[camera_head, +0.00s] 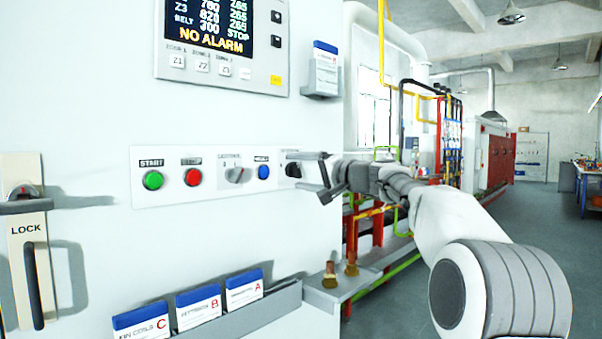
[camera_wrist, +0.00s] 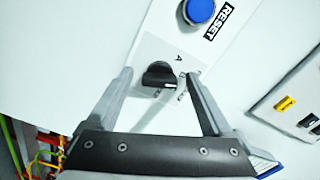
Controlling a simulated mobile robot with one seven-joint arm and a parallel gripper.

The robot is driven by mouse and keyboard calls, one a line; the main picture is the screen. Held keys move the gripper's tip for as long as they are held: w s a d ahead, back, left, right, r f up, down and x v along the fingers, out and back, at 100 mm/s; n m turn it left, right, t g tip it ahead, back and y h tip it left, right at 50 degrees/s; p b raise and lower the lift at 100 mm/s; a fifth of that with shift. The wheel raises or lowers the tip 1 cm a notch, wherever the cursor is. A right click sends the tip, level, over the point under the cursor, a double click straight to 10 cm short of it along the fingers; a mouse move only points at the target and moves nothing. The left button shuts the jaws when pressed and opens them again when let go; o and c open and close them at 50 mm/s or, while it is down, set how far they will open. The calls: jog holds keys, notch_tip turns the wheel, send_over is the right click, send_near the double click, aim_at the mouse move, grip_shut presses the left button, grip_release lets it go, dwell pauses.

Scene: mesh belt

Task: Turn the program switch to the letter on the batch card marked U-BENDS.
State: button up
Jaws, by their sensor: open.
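The program switch is a black knob (camera_head: 293,169) at the right end of the control strip; in the wrist view the knob (camera_wrist: 158,74) shows a pale mark at its lower right edge. A letter A is printed above it; marks to its lower right are too blurred to read. My gripper (camera_head: 309,173) is open at the panel, and in the wrist view its fingers stand either side of the knob with gaps. Three batch cards stand in a rack: C (camera_head: 142,318), reading FIN COILS, B (camera_head: 199,304) and A (camera_head: 244,290). The names on B and A are too small to read.
Left of the switch are a blue button (camera_head: 264,172), marked RESET in the wrist view, a grey selector (camera_head: 237,175), a red button (camera_head: 193,177) and a green START button (camera_head: 153,180). The grey card rack (camera_head: 240,318) juts out below. A small card holder (camera_head: 325,75) hangs above.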

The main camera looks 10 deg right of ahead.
jog(key=v, duration=1.7)
jog(key=shift+s+d+b, duration=0.15)
jog(key=shift+b, duration=0.15)
jog(key=shift+r, duration=0.1)
